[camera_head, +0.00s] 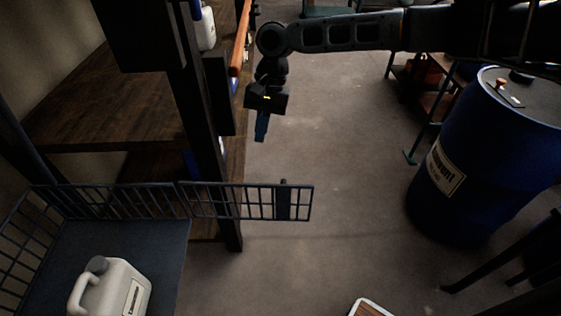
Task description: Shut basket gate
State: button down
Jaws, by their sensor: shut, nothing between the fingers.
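The basket (145,238) is a dark barred cage with a flat floor at the lower left. Its barred gate (245,202) stands swung out to the right of the basket's far right corner, in line with the back rail. A dark upright handle plate (283,200) is near the gate's free end. The basket's right side is open. My gripper (261,138) points down above the floor, beyond the gate and apart from it. Its blue fingers are together with nothing between them.
Wooden shelves (110,100) with a dark post (212,150) stand at the left. A blue drum (480,160) stands at the right. Bare floor (340,200) lies between the gate and the drum.

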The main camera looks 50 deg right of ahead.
jog(key=s+d+r+m+g+h, duration=0.15)
jog(key=s+d, duration=0.25)
jog(key=d, duration=0.4)
jog(key=s+a+f+p, duration=0.1)
jog(key=s+a+f, duration=0.1)
jog(key=a+f, duration=0.4)
jog(key=shift+d+p+x, duration=0.25)
jog(key=shift+p+x, duration=0.05)
jog(key=shift+x, duration=1.9)
jog(key=shift+s+a+f+m+t+y, duration=0.1)
jog(key=shift+m+t+y, duration=0.15)
